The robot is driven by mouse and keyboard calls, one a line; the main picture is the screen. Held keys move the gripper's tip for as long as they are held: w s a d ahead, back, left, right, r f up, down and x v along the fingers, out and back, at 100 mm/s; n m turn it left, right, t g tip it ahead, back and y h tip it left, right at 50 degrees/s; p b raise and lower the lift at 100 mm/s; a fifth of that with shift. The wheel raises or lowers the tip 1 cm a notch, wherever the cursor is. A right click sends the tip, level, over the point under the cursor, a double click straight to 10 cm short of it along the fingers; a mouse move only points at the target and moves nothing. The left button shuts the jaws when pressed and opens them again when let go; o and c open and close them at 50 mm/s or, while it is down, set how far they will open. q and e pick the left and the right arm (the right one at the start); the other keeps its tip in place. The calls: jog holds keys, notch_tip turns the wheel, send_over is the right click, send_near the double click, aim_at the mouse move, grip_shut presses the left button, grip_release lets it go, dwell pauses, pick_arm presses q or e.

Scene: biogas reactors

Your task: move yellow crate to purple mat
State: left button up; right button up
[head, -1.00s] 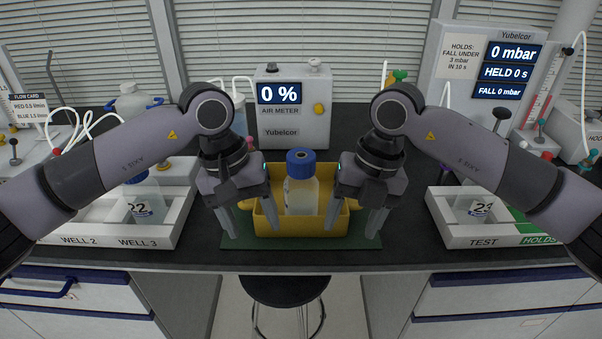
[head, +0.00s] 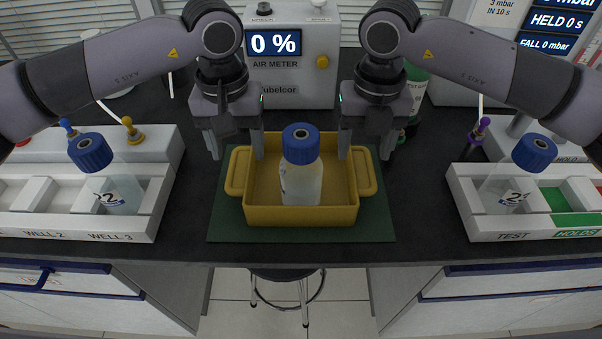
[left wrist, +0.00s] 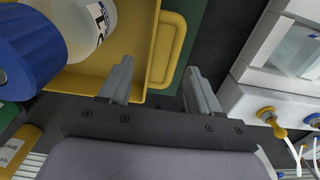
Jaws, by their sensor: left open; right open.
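The yellow crate (head: 302,216) stands on a green mat (head: 222,229) at the middle of the bench, with a tab handle on its left and right ends. A clear bottle with a blue cap (head: 301,140) stands upright in it. My left gripper (head: 235,152) is open near the crate's left end. In the left wrist view the left handle (left wrist: 167,52) appears between the jaw lines (left wrist: 158,82), with no visible grip. My right gripper (head: 365,152) is open near the right end. Whether either touches the crate cannot be told. No purple mat is in view.
A white rack marked WELL 2 and WELL 3 (head: 70,236) holds a blue-capped bottle at left. A white TEST tray (head: 480,237) holds another at right. The air meter (head: 297,85) and a green bottle (head: 414,90) stand behind. Dark bench is free either side of the mat.

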aim_at(243, 168)
pick_arm(q)
jog(key=shift+w+f, duration=0.1)
jog(key=shift+f, duration=3.5)
pick_arm(e)
jog(key=shift+f, duration=3.6)
